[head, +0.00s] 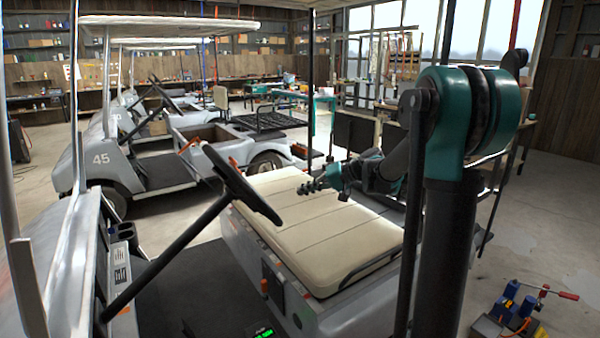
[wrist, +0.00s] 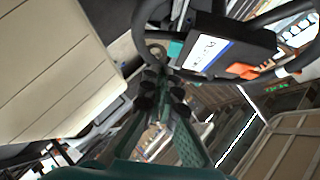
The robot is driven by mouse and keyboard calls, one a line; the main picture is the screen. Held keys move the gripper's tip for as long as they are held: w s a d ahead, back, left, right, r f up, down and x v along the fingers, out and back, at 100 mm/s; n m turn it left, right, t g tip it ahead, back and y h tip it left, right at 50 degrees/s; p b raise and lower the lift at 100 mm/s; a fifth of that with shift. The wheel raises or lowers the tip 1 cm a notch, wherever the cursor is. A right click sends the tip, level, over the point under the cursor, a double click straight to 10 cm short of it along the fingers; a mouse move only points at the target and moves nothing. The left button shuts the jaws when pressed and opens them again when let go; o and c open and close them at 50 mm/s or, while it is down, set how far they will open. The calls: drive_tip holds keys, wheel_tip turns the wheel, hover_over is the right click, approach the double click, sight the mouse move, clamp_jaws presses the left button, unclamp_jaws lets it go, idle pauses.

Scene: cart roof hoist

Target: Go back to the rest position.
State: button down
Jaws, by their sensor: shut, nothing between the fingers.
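My gripper (head: 314,186) shows in the head view above the cart's cream seat (head: 320,235), with its fingers pointing left toward the steering wheel (head: 232,178). It also shows in the wrist view (wrist: 160,88), where its dark fingertips are close together with nothing held between them. In the head view my gripper is apart from the wheel. In the wrist view a black wheel rim and a dark box with a white label (wrist: 208,52) appear beyond the fingertips. The cream seat (wrist: 50,70) fills the left of that view.
The near cart's roof post (head: 22,285) stands at the left. Other carts (head: 140,165) are parked behind. Workbenches (head: 300,97) line the back. A blue tool with a red handle (head: 515,305) is on the floor at lower right. The floor at right looks mostly clear.

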drive_tip(key=s+d+f+h, duration=0.4)
drive_tip(key=s+d+f, duration=0.2)
drive_tip(key=s, duration=0.4)
drive_tip(key=s+d+f+h, duration=0.3)
drive_tip(key=s+d+f, duration=0.3)
drive_tip(key=s, duration=0.4)
drive_tip(key=s+d+f+m+h, duration=0.1)
drive_tip(key=s+d+f+h, duration=0.3)
drive_tip(key=s, duration=0.7)
wheel_tip(320, 180, down, 4)
drive_tip(key=d, duration=0.2)
drive_tip(key=shift+d+r+h, duration=0.2)
drive_tip(key=shift+d+h, duration=0.1)
drive_tip(key=shift+d, duration=0.1)
